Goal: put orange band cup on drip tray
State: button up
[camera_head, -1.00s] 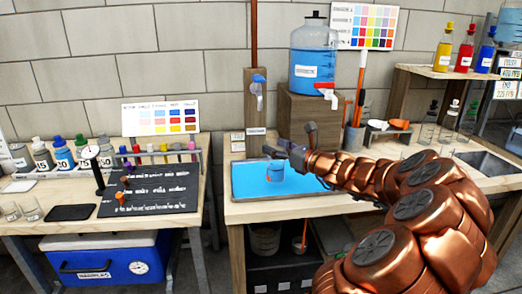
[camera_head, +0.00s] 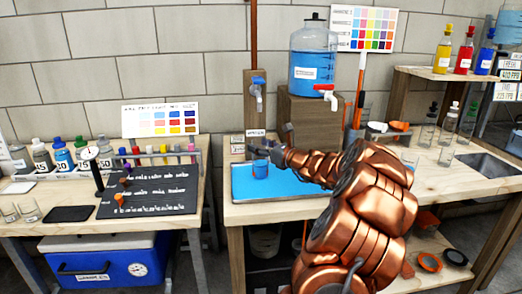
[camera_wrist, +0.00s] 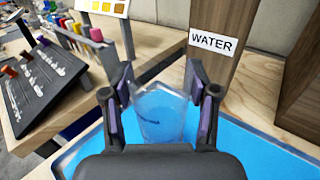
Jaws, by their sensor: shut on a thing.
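A small clear cup (camera_head: 260,169) looks blue against the tray; in the wrist view the cup (camera_wrist: 162,117) stands between my two fingers. Its orange band is not clear in either view. My gripper (camera_head: 270,155) is shut on the cup, and in the wrist view its fingers (camera_wrist: 158,95) flank the cup. The drip tray (camera_head: 238,193) is a shallow tray with a bright blue floor on the right bench. The cup is upright over the tray's back half. I cannot tell whether its base touches the tray.
A tap (camera_head: 258,90) on a wooden post stands behind the tray, with a WATER label (camera_wrist: 213,43) below. A water jug (camera_head: 314,62) with a red-handled spigot sits on a wooden block (camera_head: 315,118). The tray's front and right are clear.

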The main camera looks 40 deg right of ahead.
jog(key=shift+f, duration=0.55)
jog(key=o, duration=1.6)
jog(key=shift+f, duration=0.1)
jog(key=s, duration=1.2)
jog(key=shift+d, duration=0.2)
jog(key=shift+a, duration=0.1)
